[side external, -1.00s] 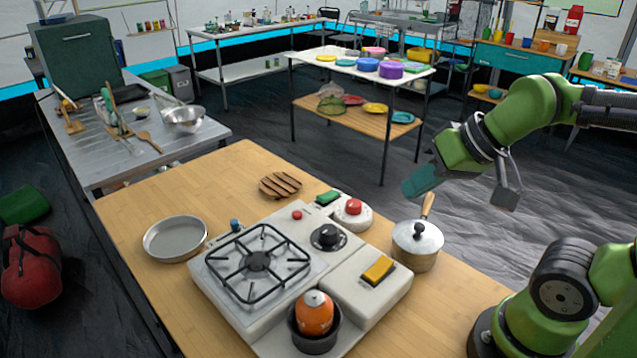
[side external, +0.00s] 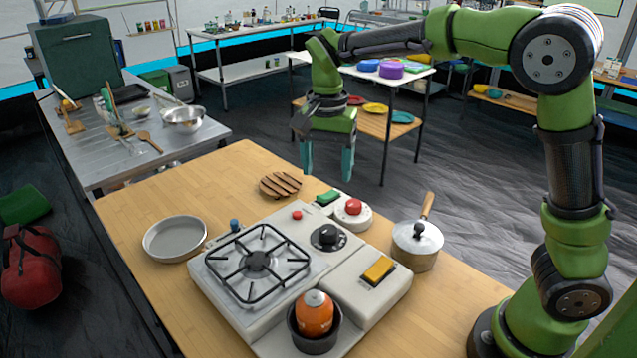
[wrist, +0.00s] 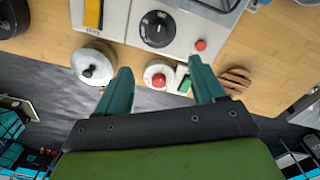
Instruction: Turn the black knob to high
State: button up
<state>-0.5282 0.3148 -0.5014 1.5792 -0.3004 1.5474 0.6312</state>
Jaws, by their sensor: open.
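The black knob (side external: 328,236) sits on top of the white camping stove (side external: 345,285), just right of the burner grate. In the wrist view the knob (wrist: 156,28) is near the top centre, with a white pointer mark and printing around it. My gripper (side external: 327,175) is open and empty, pointing down above the far edge of the table, above and behind the knob. In the wrist view my gripper (wrist: 160,80) has its two teal fingers spread apart, with a red button unit visible between them. Nothing hides the knob.
A red button unit (side external: 353,212) and a green block (side external: 328,197) lie behind the knob. A lidded pot (side external: 416,245) stands to the right. A yellow switch (side external: 379,269) and an orange canister (side external: 314,313) are on the near side. The left table strip is clear beyond a metal pan (side external: 175,239).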

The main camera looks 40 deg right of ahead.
notch_tip(320, 180, up, 2)
jog(key=m, duration=0.3)
send_near(329, 228)
notch_tip(329, 228, down, 9)
jog(key=shift+s+f, duration=0.1)
jog(key=shift+c, duration=0.2)
jog(key=c, duration=1)
